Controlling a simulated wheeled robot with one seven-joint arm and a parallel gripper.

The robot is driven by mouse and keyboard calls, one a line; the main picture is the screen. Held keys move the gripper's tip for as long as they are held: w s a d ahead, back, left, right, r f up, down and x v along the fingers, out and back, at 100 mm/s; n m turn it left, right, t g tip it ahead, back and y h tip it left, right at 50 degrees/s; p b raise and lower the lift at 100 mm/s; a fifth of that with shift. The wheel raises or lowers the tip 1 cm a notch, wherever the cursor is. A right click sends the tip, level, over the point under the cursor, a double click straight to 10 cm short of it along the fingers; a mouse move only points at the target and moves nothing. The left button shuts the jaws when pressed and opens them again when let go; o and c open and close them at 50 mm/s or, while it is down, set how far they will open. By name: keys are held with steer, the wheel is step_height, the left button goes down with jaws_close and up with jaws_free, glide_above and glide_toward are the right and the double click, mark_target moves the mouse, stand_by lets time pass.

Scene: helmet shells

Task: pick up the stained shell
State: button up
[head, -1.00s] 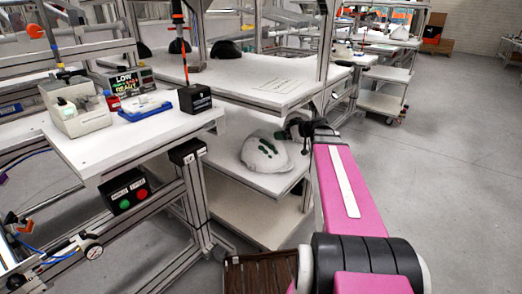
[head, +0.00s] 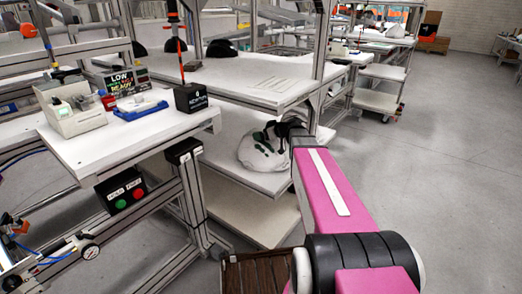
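The stained shell (head: 262,154) is a white helmet shell with dark green patches. It lies on the middle shelf of the workbench, under the white top. My gripper (head: 283,130) is a dark shape at the far end of my pink arm, over the upper right part of the shell. It covers part of the shell. Whether it touches the shell, and whether its fingers are apart or closed, I cannot tell at this size.
The bench top (head: 262,82) hangs over the shelf (head: 232,150), and metal posts stand beside it. A side table (head: 130,140) at left carries a grey device (head: 72,108), a blue tray (head: 140,107) and a black box (head: 192,97). Open floor (head: 430,190) lies to the right.

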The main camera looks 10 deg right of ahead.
steer(key=shift+s, duration=0.1)
steer(key=c, duration=1.7)
steer(key=shift+f, duration=0.1)
steer(key=shift+c, duration=0.6)
